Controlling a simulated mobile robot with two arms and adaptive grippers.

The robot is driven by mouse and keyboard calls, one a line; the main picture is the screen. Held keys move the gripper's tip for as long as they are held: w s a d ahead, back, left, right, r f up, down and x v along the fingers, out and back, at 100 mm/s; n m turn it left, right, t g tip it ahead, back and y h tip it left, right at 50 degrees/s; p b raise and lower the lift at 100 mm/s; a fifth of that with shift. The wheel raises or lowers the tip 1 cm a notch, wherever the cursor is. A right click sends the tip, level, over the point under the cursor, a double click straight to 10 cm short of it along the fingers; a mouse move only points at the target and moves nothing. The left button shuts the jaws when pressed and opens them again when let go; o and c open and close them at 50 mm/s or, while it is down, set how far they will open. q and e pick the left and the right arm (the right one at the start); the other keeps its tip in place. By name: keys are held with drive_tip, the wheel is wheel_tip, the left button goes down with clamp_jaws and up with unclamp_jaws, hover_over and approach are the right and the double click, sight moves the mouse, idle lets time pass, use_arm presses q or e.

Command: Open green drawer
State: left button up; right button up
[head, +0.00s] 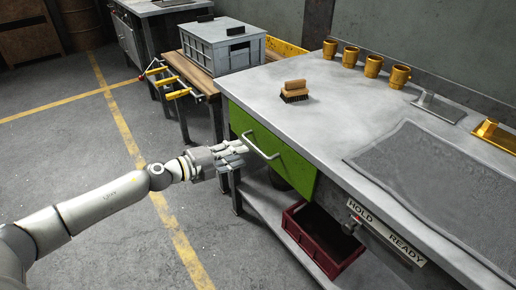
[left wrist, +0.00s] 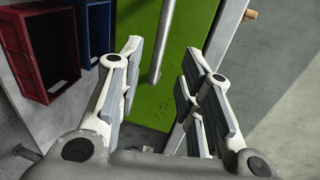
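The green drawer (head: 290,164) sits under the grey worktop, and its front looks flush with the bench, so it appears closed. A pale bar handle (head: 262,147) runs across its front. My left gripper (head: 241,149) is beside the left part of the handle, in front of the drawer. In the left wrist view the fingers of my left gripper (left wrist: 161,54) are open and empty. The handle (left wrist: 163,40) shows in the gap between the fingertips, against the green front (left wrist: 190,30); I cannot tell whether they touch it. My right gripper is not in view.
A red crate (head: 310,257) stands on the lower shelf, and a blue bin (left wrist: 93,28) shows in the wrist view. The worktop (head: 340,110) holds a brush (head: 294,92) and several yellow mugs (head: 374,66). The floor at left (head: 60,150) is clear.

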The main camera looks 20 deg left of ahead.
sight(257, 147)
use_arm(q)
drive_tip(key=x, duration=0.8)
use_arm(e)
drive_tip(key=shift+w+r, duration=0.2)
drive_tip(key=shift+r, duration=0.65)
use_arm(q)
clamp_jaws()
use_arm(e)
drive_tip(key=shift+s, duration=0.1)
